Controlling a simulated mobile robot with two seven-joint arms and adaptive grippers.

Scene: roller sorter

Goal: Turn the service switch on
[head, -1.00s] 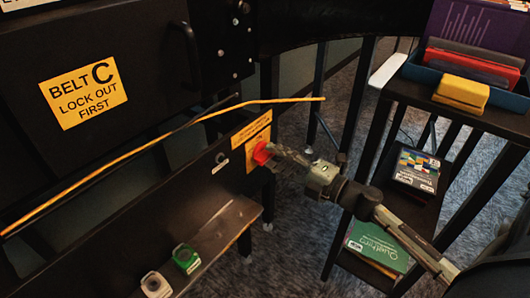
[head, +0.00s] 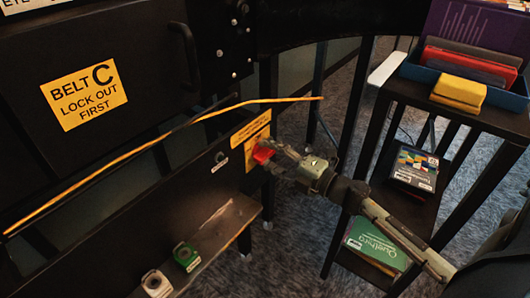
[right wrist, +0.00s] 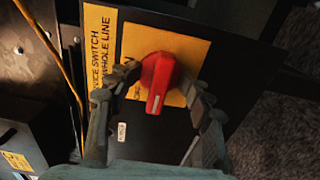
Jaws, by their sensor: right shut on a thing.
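The service switch is a red rotary knob (head: 263,152) on a yellow plate (head: 252,140) at the right end of the black panel. In the right wrist view the red knob (right wrist: 158,78) has its white-marked bar pointing down and slightly left in the picture. My right gripper (head: 277,152) is at the knob, shut on it. In the right wrist view its fingers (right wrist: 158,95) stand on either side of the knob. Lettering on the plate reads in part "SWITCH" and "WHOLE LINE". My left gripper is not in view.
A yellow cord (head: 135,152) runs across in front of the panel. A green padlock (head: 186,257) and a white one (head: 156,284) sit on the ledge below. A black shelf cart (head: 395,82) with books and a blue bin stands at the right.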

